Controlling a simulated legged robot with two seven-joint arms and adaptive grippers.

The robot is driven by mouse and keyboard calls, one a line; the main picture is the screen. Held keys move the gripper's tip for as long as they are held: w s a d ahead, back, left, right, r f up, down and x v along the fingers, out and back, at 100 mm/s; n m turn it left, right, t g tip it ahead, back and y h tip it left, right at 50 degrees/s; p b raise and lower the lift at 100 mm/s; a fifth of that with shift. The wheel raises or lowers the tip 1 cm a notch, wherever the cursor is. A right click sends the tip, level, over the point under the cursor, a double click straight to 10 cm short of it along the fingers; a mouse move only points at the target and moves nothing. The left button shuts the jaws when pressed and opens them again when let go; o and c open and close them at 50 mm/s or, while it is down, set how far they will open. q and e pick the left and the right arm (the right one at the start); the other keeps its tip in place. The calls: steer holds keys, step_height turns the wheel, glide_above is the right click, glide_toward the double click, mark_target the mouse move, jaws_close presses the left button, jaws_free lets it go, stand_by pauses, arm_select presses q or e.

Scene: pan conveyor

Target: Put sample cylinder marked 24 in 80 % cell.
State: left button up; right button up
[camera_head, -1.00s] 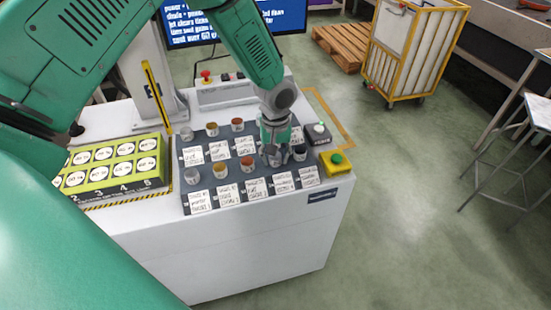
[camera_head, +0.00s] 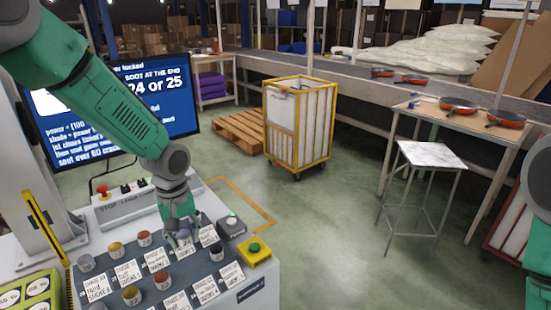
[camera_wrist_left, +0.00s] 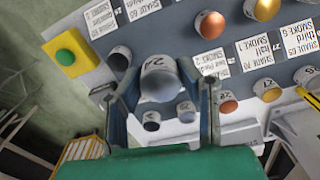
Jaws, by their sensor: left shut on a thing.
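My left gripper (camera_head: 182,238) is over the right part of the dark sample board (camera_head: 205,262). In the left wrist view my left gripper (camera_wrist_left: 163,100) is shut on a grey-topped sample cylinder (camera_wrist_left: 160,82), one finger on each side. Its white side carries a number that starts with 2; the second digit is unclear. I cannot tell whether its base is clear of the board. The yellow-green cell panel (camera_head: 42,283) with round white labels shows partly at the lower left; its 80 % cell cannot be made out. My right gripper is out of view.
Other grey, gold and copper cylinders stand on the board, such as a copper one (camera_head: 162,279). A dark cylinder (camera_wrist_left: 120,58) stands close beside the held one. A green button box (camera_head: 255,251) is to the right. A post (camera_head: 36,225) rises between panel and screen (camera_head: 120,105).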

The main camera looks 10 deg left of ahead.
arm_select(q)
steer(key=s+d+f+m+b, duration=0.3)
steer(key=s+d+m, duration=0.5)
steer(key=s, duration=0.4)
steer(key=shift+d+f, duration=0.2)
steer(key=shift+f, duration=0.45)
steer(key=shift+s+a, duration=0.1)
